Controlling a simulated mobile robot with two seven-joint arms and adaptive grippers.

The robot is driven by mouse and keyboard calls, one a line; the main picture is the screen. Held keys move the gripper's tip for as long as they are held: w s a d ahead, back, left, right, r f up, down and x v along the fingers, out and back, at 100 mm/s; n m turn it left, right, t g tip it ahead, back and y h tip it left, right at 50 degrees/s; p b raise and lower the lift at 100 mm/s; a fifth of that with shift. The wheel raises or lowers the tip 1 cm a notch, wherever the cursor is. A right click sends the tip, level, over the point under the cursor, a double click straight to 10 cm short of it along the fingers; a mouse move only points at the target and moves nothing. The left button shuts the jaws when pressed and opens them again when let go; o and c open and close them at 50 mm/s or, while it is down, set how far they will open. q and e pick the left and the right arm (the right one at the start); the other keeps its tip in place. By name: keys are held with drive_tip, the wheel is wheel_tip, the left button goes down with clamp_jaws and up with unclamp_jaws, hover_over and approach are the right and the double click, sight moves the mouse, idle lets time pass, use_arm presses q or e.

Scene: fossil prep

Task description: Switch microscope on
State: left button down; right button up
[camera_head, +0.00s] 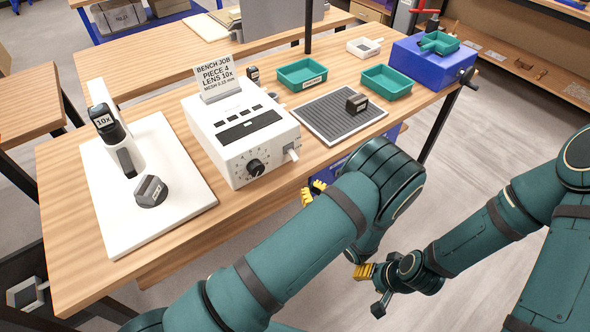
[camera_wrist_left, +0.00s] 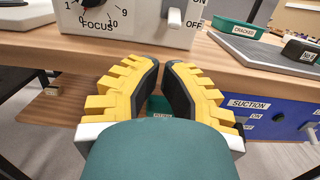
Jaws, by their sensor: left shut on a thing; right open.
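The white microscope control box (camera_head: 240,130) stands on the bench, with a black focus dial (camera_head: 256,167) and a pale switch lever (camera_head: 292,153) on its front. In the left wrist view the lever (camera_wrist_left: 174,19) has its visible end level with the OFF label; ON is above. The microscope stand (camera_head: 115,130) is at the left. My left gripper (camera_head: 313,192) is below and in front of the box, apart from the lever. My right gripper (camera_head: 363,271) is lower, off the bench.
Teal trays (camera_head: 302,74) and a grey ribbed mat (camera_head: 335,112) lie right of the box. A blue suction unit (camera_wrist_left: 265,118) is below the bench top, right of my left fingers. The wooden bench edge (camera_wrist_left: 75,43) lies between those fingers and the box.

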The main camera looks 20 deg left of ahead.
sight(284, 159)
use_arm(q)
drive_tip(key=x, duration=1)
drive_tip(key=shift+d+f, duration=0.1)
drive_tip(key=shift+s+d+r+g+h+p, duration=0.15)
drive_tip(key=shift+r+g+h+p, duration=0.35)
drive_tip(key=shift+p, duration=0.3)
drive_tip(key=shift+s+d+r+g+h+p, duration=0.1)
drive_tip(key=shift+d+r+g+h+p, duration=0.15)
drive_tip(key=shift+h+p, duration=0.45)
drive_tip(key=g+h+p, duration=0.1)
drive_tip(key=r+h+p, duration=0.1)
drive_tip(key=g+h+p, duration=0.1)
drive_tip(key=shift+s+d+r+g+p, duration=0.2)
drive_tip(key=shift+s+d+g+p, duration=0.1)
drive_tip(key=shift+s+g, duration=0.05)
drive_tip(key=shift+f+h, duration=0.15)
drive_tip(key=shift+h, duration=0.15)
drive_tip(key=shift+r+p, duration=0.3)
drive_tip(key=shift+r, duration=0.45)
